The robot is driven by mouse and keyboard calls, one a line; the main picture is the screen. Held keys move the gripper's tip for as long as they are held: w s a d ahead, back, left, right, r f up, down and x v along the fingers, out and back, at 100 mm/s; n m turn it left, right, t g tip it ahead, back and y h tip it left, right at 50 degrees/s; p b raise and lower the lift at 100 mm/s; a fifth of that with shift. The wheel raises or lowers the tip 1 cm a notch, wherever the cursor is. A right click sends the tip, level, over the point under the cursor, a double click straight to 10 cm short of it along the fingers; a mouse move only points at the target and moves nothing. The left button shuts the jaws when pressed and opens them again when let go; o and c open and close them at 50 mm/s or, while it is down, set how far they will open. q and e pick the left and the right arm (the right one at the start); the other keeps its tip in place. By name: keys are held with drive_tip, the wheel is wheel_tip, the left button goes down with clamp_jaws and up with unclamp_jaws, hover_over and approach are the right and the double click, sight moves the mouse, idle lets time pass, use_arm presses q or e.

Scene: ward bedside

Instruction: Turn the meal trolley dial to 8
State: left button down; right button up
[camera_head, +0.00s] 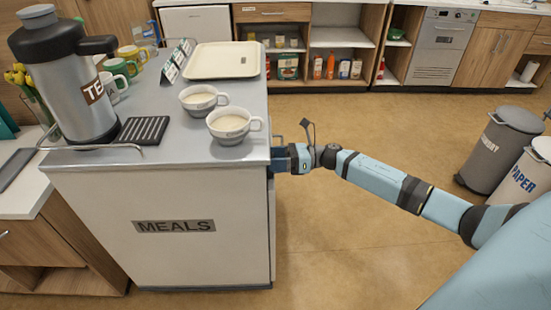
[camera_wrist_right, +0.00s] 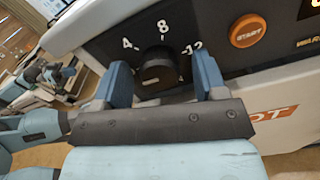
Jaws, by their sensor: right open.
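The meal trolley (camera_head: 160,227) stands at the left in the head view, with MEALS on its front. In the right wrist view its side panel shows a round black dial (camera_wrist_right: 159,67). The marks 4, 8 and 12 run around the dial's top, with 8 at the top middle. I cannot tell which mark the dial points to. My right gripper (camera_wrist_right: 163,80) is open, with one blue finger on each side of the dial; I cannot tell whether they touch it. In the head view the right gripper (camera_head: 284,158) is at the trolley's right side, partly hidden. My left gripper is not in view.
An orange START button (camera_wrist_right: 248,31) is right of the dial. Two cups (camera_head: 230,124) stand near the trolley top's right edge, with a cream tray (camera_head: 222,60) behind. A tea urn (camera_head: 70,85) stands at the left. Grey and white bins (camera_head: 500,148) are at the right; floor between is clear.

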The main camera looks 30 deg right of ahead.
drive_tip(key=c, duration=0.9)
